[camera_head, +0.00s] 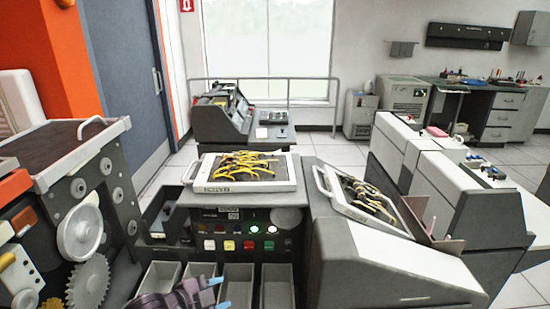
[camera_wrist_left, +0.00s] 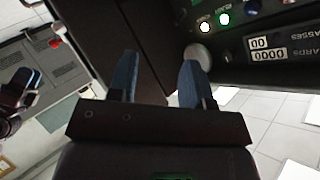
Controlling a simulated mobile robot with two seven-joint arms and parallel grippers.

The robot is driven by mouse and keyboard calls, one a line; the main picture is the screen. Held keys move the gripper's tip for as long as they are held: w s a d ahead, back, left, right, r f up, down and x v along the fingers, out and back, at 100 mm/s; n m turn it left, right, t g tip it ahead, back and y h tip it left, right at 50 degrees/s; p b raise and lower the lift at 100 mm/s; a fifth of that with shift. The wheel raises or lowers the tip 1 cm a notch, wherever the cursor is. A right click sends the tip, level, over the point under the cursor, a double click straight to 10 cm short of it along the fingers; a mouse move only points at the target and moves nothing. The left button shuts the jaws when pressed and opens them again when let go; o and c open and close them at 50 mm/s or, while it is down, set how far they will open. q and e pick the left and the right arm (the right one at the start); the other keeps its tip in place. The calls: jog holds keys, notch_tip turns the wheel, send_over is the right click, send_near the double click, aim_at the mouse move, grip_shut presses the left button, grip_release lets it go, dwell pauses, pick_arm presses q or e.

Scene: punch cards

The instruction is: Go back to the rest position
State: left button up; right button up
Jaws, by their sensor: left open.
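My left gripper (camera_head: 219,293) shows at the bottom of the head view, its purple wrist low and its blue fingertips pointing right, in front of the open bins. In the left wrist view my left gripper (camera_wrist_left: 158,75) has its two blue fingers apart with nothing between them. A dark control panel (camera_wrist_left: 275,45) with lit buttons and counters lies beyond the fingers. The same panel (camera_head: 247,214) stands behind the gripper in the head view.
A tray (camera_head: 207,184) with yellow bands sits atop the panel machine. A second tray (camera_head: 325,190) of bands leans to its right. Grey bins (camera_head: 276,293) stand open below. A machine with gears (camera_head: 80,232) is at left, a white-topped machine (camera_head: 447,182) at right.

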pick_arm(q)
notch_tip(320, 180, up, 4)
jog(key=w+n+t, duration=0.2)
jog(key=n, duration=0.1)
jog(key=s+a+f+n+y, duration=0.4)
jog(key=s+a+f+n, duration=0.2)
jog(key=s, duration=0.4)
jog(key=s+a+f+n+y, duration=0.4)
jog(key=s+a+f+n, duration=0.2)
jog(key=s+a+f, duration=0.2)
jog(key=s+f, duration=0.2)
jog(key=s, duration=0.1)
jog(key=shift+a+f+n+t, duration=0.25)
jog(key=shift+a+n+t, duration=0.05)
jog(key=shift+a, duration=0.1)
pick_arm(e)
jog(key=shift+w+a+r, duration=0.1)
jog(key=shift+w+r, duration=0.15)
jog(key=shift+r, duration=0.05)
jog(key=shift+s+f, duration=0.1)
jog(key=shift+s, duration=0.1)
jog(key=shift+s+d+f, duration=0.2)
jog(key=shift+s+f, duration=0.1)
jog(key=shift+s, duration=0.05)
jog(key=shift+w+r, duration=0.1)
jog(key=shift+w, duration=0.1)
